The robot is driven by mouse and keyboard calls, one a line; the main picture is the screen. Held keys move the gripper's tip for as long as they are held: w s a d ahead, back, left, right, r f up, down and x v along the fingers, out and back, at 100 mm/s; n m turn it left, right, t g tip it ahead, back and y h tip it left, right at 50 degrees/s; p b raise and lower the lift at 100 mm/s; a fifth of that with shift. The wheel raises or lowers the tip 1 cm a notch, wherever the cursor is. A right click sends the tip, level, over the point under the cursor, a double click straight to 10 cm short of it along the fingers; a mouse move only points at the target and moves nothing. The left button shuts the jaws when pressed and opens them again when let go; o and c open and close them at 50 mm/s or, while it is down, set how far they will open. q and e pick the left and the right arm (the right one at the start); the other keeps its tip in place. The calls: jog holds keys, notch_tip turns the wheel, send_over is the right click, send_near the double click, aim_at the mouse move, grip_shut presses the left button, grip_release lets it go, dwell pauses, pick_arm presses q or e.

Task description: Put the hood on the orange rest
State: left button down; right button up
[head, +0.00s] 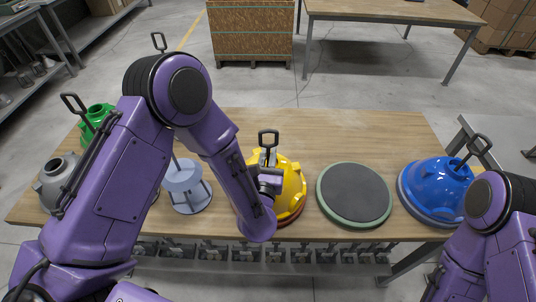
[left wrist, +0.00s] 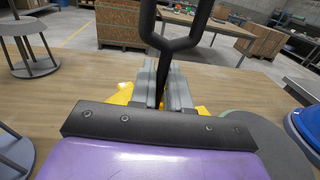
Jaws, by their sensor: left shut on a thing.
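The yellow hood (head: 291,181) is at the middle of the table, with a black loop handle on top. My left gripper (head: 267,158) is over it, shut on the handle's stem; the left wrist view shows the grey fingers (left wrist: 164,90) around the black handle (left wrist: 165,50), with yellow hood (left wrist: 122,94) below. An orange-red rim, apparently the orange rest (head: 292,220), shows under the hood's near right edge. My forearm hides the hood's left side, and I cannot tell whether hood and rest touch all round. My right arm is at the lower right; its gripper is out of view.
A dark round rest with green rim (head: 354,194) lies empty right of the yellow hood. A blue hood (head: 436,187) is farther right. A pale blue stand (head: 184,185), a green hood (head: 98,117) and a grey hood (head: 56,176) are on the left. The table's (head: 345,127) back strip is clear.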

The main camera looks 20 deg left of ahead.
pick_arm(q)
jog(key=shift+f, duration=0.1)
jog(key=c, duration=1.1)
grip_release()
jog(key=shift+s, duration=0.2)
jog(key=s+d+b, duration=0.2)
jog(key=s+b, duration=0.2)
jog(key=s, duration=0.7)
jog(key=shift+s, duration=0.3)
